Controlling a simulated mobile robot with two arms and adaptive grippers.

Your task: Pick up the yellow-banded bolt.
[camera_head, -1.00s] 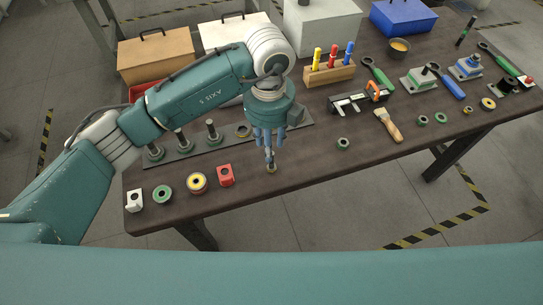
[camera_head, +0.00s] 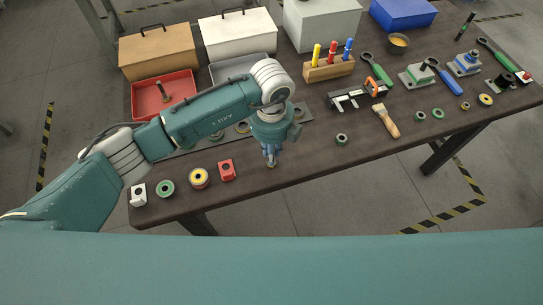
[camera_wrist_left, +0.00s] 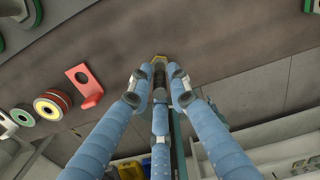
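The yellow-banded bolt (camera_wrist_left: 160,58) stands at the front edge of the dark table, with its yellow part showing beyond my fingertips in the left wrist view. Its dark shaft lies between the fingers. In the head view the bolt is mostly hidden by my left gripper (camera_head: 271,160), which points down over it. In the left wrist view the blue fingers of the left gripper (camera_wrist_left: 159,76) surround the shaft, with narrow gaps seeming to remain beside it. Whether any finger touches is hard to see. My right gripper is in neither view.
A red bracket (camera_head: 227,170), a yellow-and-red ring (camera_head: 199,178), a green ring (camera_head: 165,189) and a white bracket (camera_head: 138,195) lie left of the gripper. A green nut (camera_head: 341,139) lies to its right. A red tray (camera_head: 140,108) holding a bolt stands behind my arm.

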